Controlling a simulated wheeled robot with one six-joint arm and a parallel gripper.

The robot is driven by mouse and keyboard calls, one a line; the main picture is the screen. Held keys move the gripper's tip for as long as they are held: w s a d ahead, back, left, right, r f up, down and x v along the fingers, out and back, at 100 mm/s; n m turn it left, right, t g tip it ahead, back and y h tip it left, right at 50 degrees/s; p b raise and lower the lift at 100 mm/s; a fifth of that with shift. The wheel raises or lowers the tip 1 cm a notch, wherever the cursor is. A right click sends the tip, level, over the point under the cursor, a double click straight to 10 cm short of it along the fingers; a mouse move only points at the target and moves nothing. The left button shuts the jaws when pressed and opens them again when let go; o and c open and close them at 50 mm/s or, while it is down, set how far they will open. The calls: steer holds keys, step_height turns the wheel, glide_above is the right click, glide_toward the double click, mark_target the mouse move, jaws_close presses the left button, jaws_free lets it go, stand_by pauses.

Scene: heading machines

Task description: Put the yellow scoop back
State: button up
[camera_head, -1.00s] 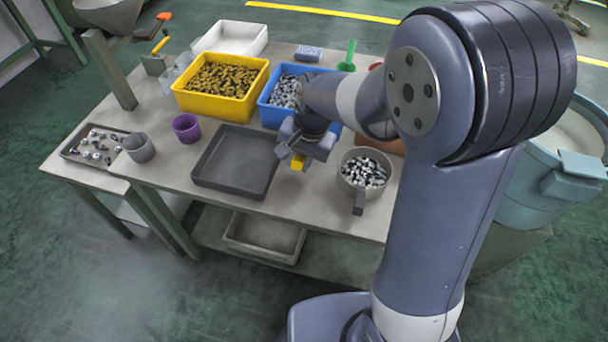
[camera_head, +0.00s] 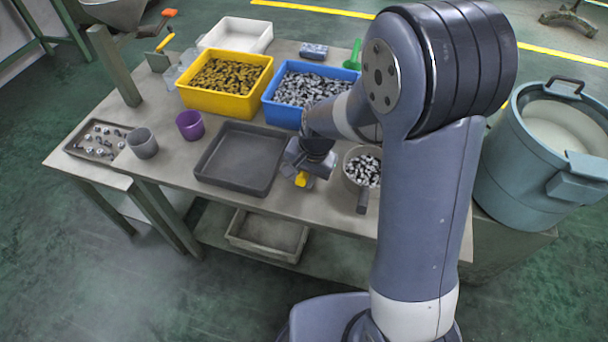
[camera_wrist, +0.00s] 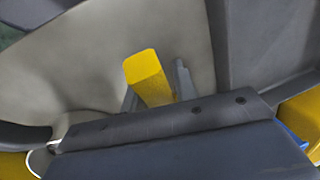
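The yellow scoop (camera_head: 301,179) is in my gripper (camera_head: 306,165), above the table between the dark grey tray and the round pot. Only a short yellow part, which looks like its handle, shows below the gripper in the head view. In the wrist view the yellow handle (camera_wrist: 149,78) stands between the two grey fingers of my gripper (camera_wrist: 155,92), which are shut on it. The scoop's other end is hidden. The yellow bin (camera_head: 212,104) of brass-coloured parts and the blue bin (camera_head: 268,115) of silver parts stand behind.
The empty dark grey tray (camera_head: 205,176) is left of my gripper; the pot (camera_head: 352,155) of metal parts is right of it. A purple cup (camera_head: 190,125), grey cup (camera_head: 142,143), green scoop (camera_head: 354,54) and parts tray (camera_head: 72,150) are also on the table. A large blue-green drum (camera_head: 515,170) stands right.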

steer(key=o, duration=0.3)
steer(key=shift+r, duration=0.1)
step_height(320, 180, up, 12)
steer(key=d+p, duration=0.1)
steer(key=d, duration=0.1)
steer(key=shift+s, duration=0.45)
